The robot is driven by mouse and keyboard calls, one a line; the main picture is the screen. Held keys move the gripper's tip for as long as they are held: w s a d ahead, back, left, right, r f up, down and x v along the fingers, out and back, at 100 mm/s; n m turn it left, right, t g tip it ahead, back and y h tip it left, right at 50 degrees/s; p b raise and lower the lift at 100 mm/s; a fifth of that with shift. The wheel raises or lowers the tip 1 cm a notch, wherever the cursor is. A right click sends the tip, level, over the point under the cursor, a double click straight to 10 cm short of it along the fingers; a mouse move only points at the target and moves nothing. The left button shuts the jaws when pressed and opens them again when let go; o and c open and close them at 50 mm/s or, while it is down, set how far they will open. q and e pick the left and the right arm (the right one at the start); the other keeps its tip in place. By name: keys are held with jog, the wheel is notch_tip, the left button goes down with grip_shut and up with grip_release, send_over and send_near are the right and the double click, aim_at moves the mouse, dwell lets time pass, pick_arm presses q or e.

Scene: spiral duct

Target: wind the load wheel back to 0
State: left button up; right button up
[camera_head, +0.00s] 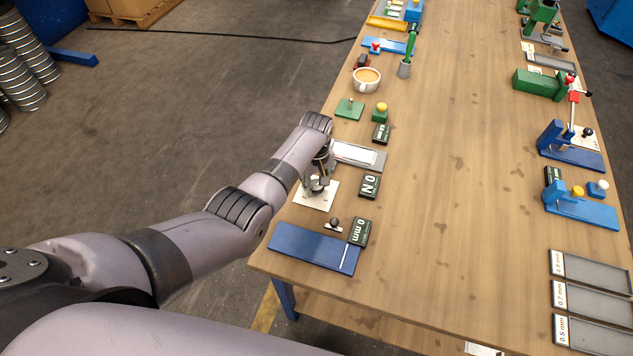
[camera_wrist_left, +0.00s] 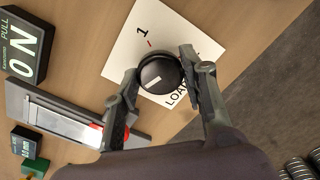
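The load wheel is a round black knob (camera_wrist_left: 160,73) with a white index line, on a white plate (camera_wrist_left: 128,48) lettered LOAD. A "1" and a red tick show on the plate; no 0 is readable, and part of the plate is hidden by my fingers. In the head view the plate (camera_head: 325,199) lies near the table's left edge. My left gripper (camera_head: 318,184) reaches down over it. In the wrist view its two fingers (camera_wrist_left: 161,68) lie against opposite sides of the knob. My right gripper is not in view.
A blue plate (camera_head: 305,248) and a "0 mm" display (camera_head: 360,232) are nearer the front. The table's middle (camera_head: 460,190) is clear.

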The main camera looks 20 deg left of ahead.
aim_at(317, 185)
pick_arm(q)
jog(key=o, duration=0.5)
jog(key=shift+r, duration=0.1)
jog(key=shift+c, duration=0.2)
notch_tip(317, 185, up, 12)
dwell(0.8)
